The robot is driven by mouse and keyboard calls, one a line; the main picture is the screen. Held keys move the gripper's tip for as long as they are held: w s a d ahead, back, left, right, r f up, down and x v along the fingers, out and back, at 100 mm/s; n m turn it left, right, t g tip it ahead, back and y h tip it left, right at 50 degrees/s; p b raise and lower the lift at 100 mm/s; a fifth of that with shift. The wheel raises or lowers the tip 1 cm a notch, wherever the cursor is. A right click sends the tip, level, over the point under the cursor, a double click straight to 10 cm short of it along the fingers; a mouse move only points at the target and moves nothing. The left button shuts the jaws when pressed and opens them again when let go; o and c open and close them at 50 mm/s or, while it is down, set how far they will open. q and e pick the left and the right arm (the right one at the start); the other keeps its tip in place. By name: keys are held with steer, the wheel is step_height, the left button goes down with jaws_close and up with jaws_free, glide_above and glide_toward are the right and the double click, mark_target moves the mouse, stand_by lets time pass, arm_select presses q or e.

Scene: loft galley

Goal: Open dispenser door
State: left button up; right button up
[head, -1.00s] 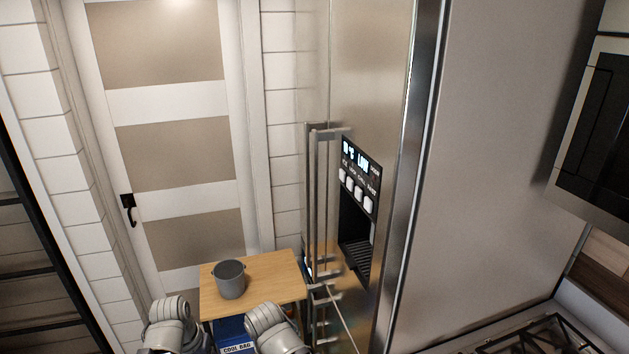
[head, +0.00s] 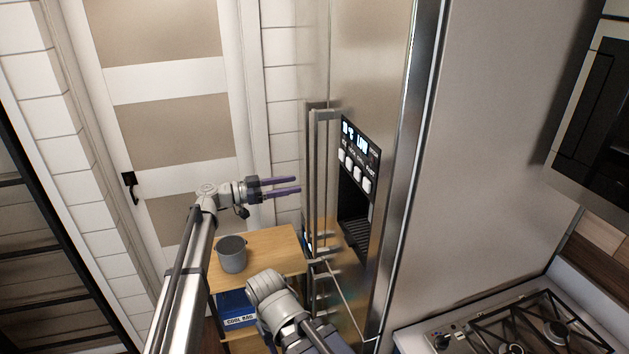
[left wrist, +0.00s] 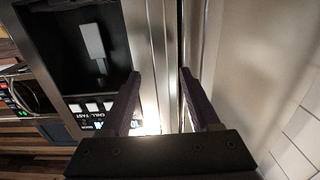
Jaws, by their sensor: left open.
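The dispenser door (head: 368,60) is the tall steel fridge door with a black dispenser panel (head: 361,150), buttons and a dark recess (head: 354,215). It looks closed. Long vertical bar handles (head: 318,170) stand along its left edge. My left gripper (head: 300,184) is open and empty, level with the upper part of the handles and pointing at them from the left. In the left wrist view, the dispenser recess (left wrist: 85,45) lies upper left and steel vertical bars run beyond and between the open fingers (left wrist: 160,85). No contact is visible. My right arm shows low in the head view; its gripper does not.
A wooden-topped cart (head: 270,245) with a grey pot (head: 232,254) stands left of the fridge, with a blue cool bag (head: 238,308) below. A gas hob (head: 520,325) is at lower right. A panelled door (head: 165,75) is behind.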

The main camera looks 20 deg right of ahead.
mark_target(313, 180)
arm_select(q)
steer(key=shift+w+d+r, duration=0.1)
steer(key=shift+d, duration=1.9)
steer(key=shift+w+d, duration=0.1)
steer(key=shift+d, duration=1.85)
jaws_close()
